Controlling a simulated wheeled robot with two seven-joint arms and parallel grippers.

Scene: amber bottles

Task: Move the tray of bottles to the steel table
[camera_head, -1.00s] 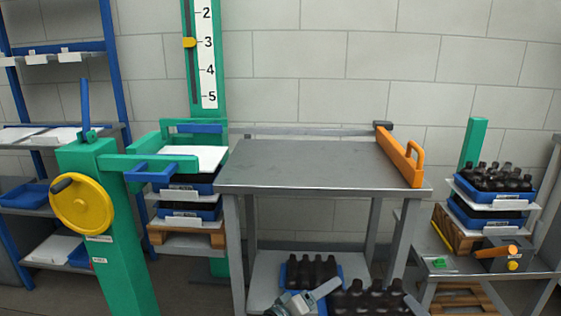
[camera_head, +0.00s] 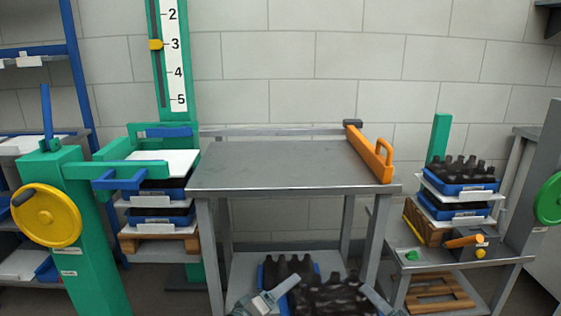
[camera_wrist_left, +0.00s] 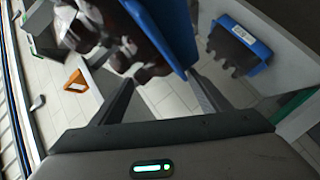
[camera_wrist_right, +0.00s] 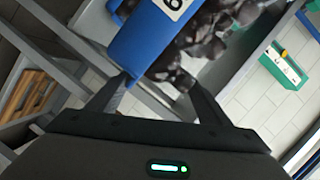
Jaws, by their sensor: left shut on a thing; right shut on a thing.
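The steel table (camera_head: 290,165) stands in the middle of the head view, with a bare grey top. Below it at the bottom of the view are the dark bottles (camera_head: 330,296) of the held tray. My left gripper (camera_head: 272,297) and right gripper (camera_head: 372,300) are at its two sides, lower than the table top. In the left wrist view the blue tray (camera_wrist_left: 172,30) lies between the fingers with its bottles. In the right wrist view the blue tray (camera_wrist_right: 138,45), with a white number label, is between the fingers. Most of the tray is hidden in the head view.
Another blue tray of bottles (camera_head: 265,277) sits on the table's lower shelf. An orange handled bar (camera_head: 372,155) lies along the table top's right edge. A green stand with a yellow wheel (camera_head: 47,216) is left. Stacked bottle trays (camera_head: 460,190) stand right.

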